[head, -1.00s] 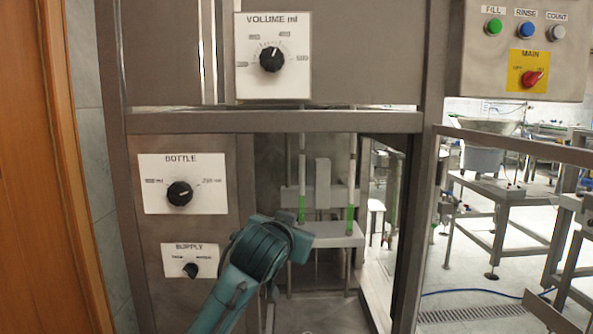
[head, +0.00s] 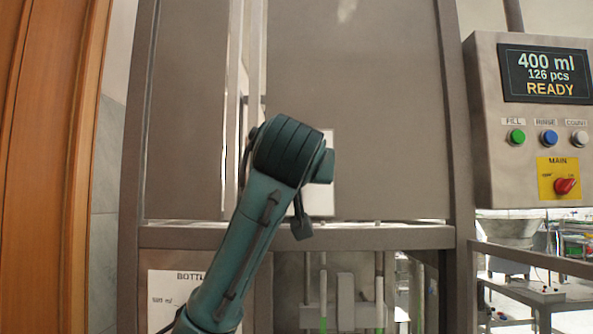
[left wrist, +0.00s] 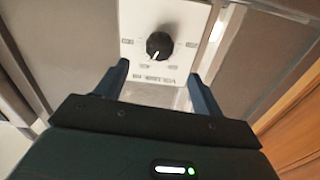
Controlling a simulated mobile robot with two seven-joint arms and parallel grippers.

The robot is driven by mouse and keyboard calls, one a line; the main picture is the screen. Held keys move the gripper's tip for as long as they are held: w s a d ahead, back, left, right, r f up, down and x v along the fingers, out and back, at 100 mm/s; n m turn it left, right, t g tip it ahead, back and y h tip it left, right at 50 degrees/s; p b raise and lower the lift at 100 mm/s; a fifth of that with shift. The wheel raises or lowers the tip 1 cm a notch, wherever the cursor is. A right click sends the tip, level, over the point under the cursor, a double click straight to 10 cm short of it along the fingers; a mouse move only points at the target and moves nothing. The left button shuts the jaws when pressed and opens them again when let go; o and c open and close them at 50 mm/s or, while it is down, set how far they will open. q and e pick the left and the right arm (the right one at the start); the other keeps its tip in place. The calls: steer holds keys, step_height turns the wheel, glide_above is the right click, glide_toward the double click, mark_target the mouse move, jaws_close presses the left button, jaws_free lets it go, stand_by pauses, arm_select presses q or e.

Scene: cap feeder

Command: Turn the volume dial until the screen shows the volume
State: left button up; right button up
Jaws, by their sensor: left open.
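The volume dial (left wrist: 159,45) is a round black knob on a white plate (left wrist: 187,18), seen upside down in the left wrist view. Its white pointer mark is turned toward the VOLUME lettering. My left gripper (left wrist: 159,75) is open, its fingers short of the knob and apart from it, with nothing between them. In the head view my left arm hides the dial; only a strip of the white plate (head: 319,195) shows. The screen (head: 545,75) reads 400 ml, 126 pcs, READY. My right gripper is not in view.
Below the screen are green (head: 516,137), blue (head: 549,138) and pale (head: 580,138) buttons and a red main switch (head: 566,186). The bottle plate (head: 172,283) sits lower left, partly covered by my arm. A metal crossbar (head: 400,238) runs below the panel.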

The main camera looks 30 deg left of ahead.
arm_select(q)
steer(key=p+x, duration=0.2)
steer(key=x, duration=0.7)
steer(key=shift+p, duration=0.35)
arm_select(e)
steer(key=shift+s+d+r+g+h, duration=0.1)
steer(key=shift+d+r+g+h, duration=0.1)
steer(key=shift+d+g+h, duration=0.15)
arm_select(q)
steer(key=shift+c, duration=0.6)
steer(key=c, duration=0.9)
steer(key=shift+o, duration=0.2)
